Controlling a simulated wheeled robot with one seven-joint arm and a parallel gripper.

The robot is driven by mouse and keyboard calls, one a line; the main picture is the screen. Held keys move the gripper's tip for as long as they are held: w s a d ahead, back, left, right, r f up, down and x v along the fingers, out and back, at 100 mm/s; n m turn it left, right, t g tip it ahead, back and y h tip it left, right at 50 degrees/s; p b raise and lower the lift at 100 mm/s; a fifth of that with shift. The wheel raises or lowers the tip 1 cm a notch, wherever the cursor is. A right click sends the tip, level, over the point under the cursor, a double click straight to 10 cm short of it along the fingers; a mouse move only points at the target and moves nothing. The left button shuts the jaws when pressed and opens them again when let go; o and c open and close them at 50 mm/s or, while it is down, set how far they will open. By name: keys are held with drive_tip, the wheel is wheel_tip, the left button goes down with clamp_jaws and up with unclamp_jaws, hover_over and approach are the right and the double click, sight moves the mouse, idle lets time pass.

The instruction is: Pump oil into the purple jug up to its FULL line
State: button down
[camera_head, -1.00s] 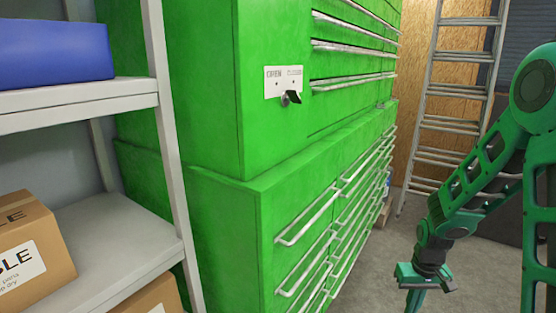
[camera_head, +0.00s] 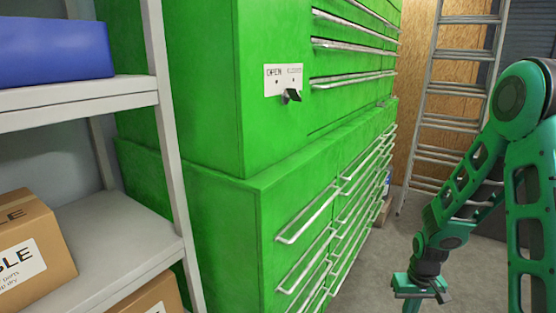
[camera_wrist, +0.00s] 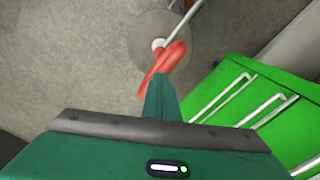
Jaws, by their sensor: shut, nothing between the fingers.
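My gripper (camera_head: 412,300) hangs low at the right in the head view, with its fingertips near or past the bottom edge. In the wrist view my gripper (camera_wrist: 160,88) is shut and empty. A red curved part (camera_wrist: 165,65) shows just beyond its fingertips, over a round grey disc (camera_wrist: 150,22) with a pale knob and a thin metal rod (camera_wrist: 185,20). I cannot tell whether the fingers touch the red part, or whether this is the oil pump. No purple jug or FULL line can be made out in either view.
A green tool cabinet (camera_head: 225,215) with long metal handles fills the middle and shows at right in the wrist view (camera_wrist: 235,75). A grey shelf (camera_head: 100,240) holds a blue bin (camera_head: 55,50) and cardboard boxes (camera_head: 30,250). A ladder (camera_head: 455,90) leans behind; grey floor is between.

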drive_tip(key=shift+s+f, duration=0.1)
drive_tip(key=shift+f, duration=1.2)
wheel_tip(320, 180, up, 11)
drive_tip(key=shift+f, duration=0.15)
idle(1.1)
